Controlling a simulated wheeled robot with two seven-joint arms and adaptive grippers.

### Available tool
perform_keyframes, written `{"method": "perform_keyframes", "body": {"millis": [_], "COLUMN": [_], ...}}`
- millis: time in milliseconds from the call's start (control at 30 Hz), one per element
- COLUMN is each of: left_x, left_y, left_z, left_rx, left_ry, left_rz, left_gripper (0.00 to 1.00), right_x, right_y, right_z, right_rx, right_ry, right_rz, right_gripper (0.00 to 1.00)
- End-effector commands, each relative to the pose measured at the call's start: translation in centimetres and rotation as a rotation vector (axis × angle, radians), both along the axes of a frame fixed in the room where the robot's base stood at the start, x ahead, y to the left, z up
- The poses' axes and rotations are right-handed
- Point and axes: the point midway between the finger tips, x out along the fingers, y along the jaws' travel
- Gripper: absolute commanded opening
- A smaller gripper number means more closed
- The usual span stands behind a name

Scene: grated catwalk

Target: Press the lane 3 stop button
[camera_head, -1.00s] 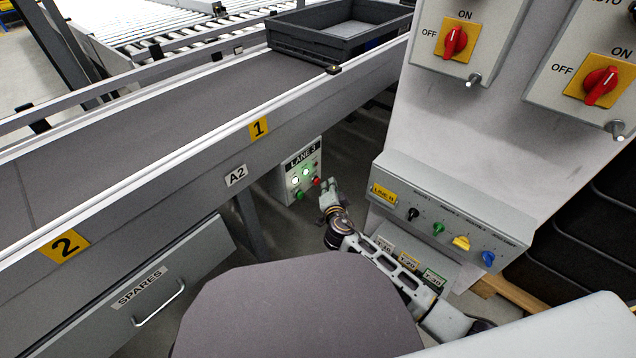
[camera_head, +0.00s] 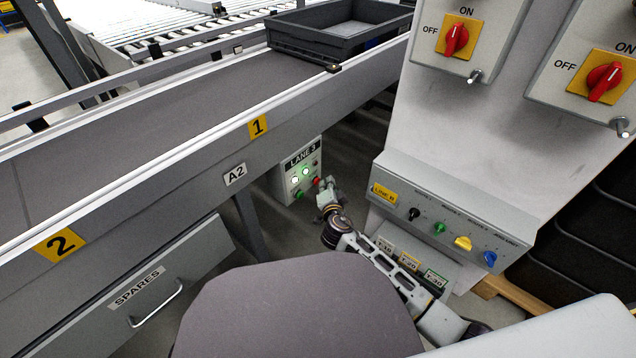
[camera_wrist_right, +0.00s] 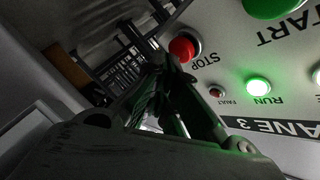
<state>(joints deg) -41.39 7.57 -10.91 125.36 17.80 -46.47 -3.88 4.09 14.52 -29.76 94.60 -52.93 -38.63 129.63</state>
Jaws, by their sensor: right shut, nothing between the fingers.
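The lane 3 control box (camera_head: 303,171) is mounted under the conveyor's side, and its "LANE 3" label shows in the head view. The red stop button (camera_wrist_right: 184,47), marked STOP, shows beside the fingers in the right wrist view; in the head view the red button (camera_head: 316,182) is at the box's lower right. My right gripper (camera_head: 324,187) is shut and empty, its fingertips right by the stop button. In the wrist view the fingertips (camera_wrist_right: 168,62) overlap the button's edge; I cannot tell whether they touch it. My left gripper is not in view.
The box also has a green start button (camera_wrist_right: 272,5) and a lit green run lamp (camera_wrist_right: 257,88). A grey switch panel (camera_head: 450,215) with coloured knobs stands right of my arm. The conveyor (camera_head: 130,140) runs above, with a dark tray (camera_head: 335,45) on it.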

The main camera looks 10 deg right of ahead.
Motion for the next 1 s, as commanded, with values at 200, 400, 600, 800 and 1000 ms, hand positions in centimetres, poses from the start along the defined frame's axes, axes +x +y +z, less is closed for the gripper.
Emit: {"method": "perform_keyframes", "body": {"millis": [200, 400, 600, 800, 1000], "left_x": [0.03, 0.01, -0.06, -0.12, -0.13], "left_y": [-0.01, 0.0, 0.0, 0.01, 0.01], "left_z": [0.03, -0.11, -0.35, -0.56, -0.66], "left_rx": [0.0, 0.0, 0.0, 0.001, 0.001], "left_ry": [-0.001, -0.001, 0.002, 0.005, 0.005], "left_rz": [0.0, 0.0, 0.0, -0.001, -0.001], "left_gripper": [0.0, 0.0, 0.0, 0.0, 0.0], "right_x": [0.04, 0.16, 0.27, 0.39, 0.51], "right_y": [0.04, 0.11, 0.21, 0.29, 0.39], "right_z": [-0.01, -0.03, -0.04, -0.04, -0.04], "right_rx": [0.0, 0.0, 0.0, 0.0, 0.0], "right_ry": [0.0, 0.0, 0.0, 0.0, 0.0], "right_rz": [0.0, 0.0, 0.0, 0.0, 0.0], "right_gripper": [0.0, 0.0, 0.0, 0.0, 0.0]}}
